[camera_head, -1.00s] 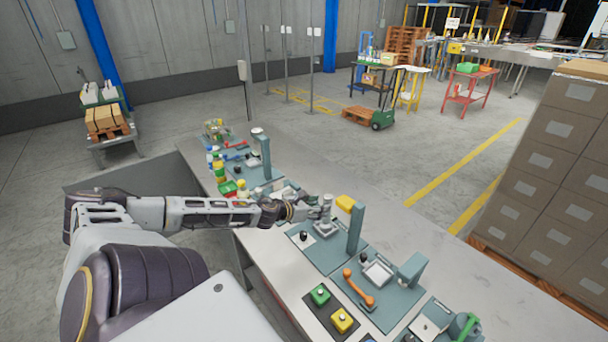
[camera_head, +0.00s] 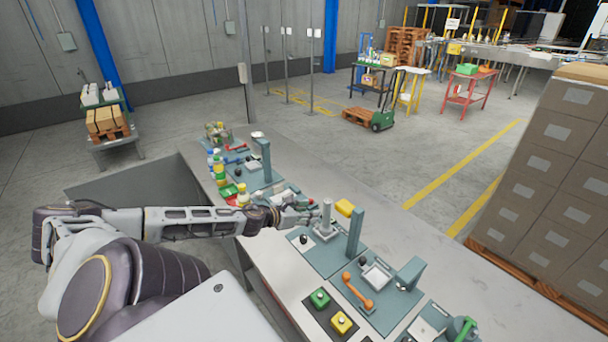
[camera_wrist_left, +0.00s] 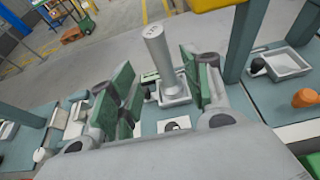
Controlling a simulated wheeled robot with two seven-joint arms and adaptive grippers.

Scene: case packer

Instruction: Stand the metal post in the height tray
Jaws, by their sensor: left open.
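The metal post (camera_head: 326,215) is a grey cylinder standing upright, with its foot in the small height tray (camera_head: 317,234). In the left wrist view the post (camera_wrist_left: 157,55) rises from the light grey tray (camera_wrist_left: 175,98). My left gripper (camera_head: 309,214) is just left of the post in the head view. In the left wrist view the gripper (camera_wrist_left: 160,88) has its green-padded fingers spread wide, with the post beyond and between them and a gap on both sides. My right gripper is out of view.
A second tray (camera_head: 377,275) and an orange handle (camera_head: 357,290) lie nearer. Bottles and other fixtures fill the bench's far left end.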

